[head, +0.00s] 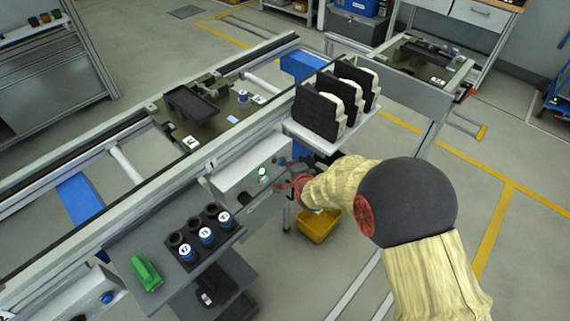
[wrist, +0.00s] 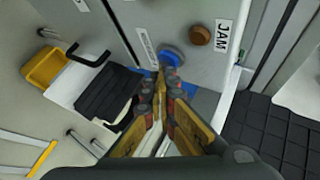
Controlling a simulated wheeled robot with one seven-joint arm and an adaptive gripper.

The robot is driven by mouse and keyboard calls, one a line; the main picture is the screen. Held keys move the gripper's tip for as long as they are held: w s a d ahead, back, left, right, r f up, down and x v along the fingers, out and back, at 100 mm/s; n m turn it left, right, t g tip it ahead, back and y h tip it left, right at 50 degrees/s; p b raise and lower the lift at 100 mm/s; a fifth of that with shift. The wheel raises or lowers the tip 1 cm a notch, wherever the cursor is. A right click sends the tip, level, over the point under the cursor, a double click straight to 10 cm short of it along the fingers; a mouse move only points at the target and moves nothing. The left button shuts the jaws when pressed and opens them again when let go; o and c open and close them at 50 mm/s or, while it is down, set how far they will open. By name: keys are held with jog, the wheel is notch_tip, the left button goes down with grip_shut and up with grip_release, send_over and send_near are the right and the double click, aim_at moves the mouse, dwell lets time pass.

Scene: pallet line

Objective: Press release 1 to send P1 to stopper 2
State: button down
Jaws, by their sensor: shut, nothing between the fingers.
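A blue round button (wrist: 172,56) sits on the pale control box (head: 245,172), beside a narrow label too small to read. In the head view my gripper (head: 290,186) is at the box's right end. A dark olive pallet (head: 222,123) with a black part and a small white label sits on the conveyor; I cannot read which pallet it is.
A brown button (wrist: 201,36) marked JAM is close to the blue one. A green lamp (head: 262,171) glows on the box. A shelf with black parts (head: 318,115) stands right of the conveyor. A yellow bin (head: 318,226) is below. Another pallet (head: 415,66) is at the far right.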

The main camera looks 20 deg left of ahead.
jog(key=shift+d, duration=0.1)
jog(key=shift+s+d, duration=0.35)
jog(key=shift+d, duration=0.35)
jog(key=shift+d, duration=0.1)
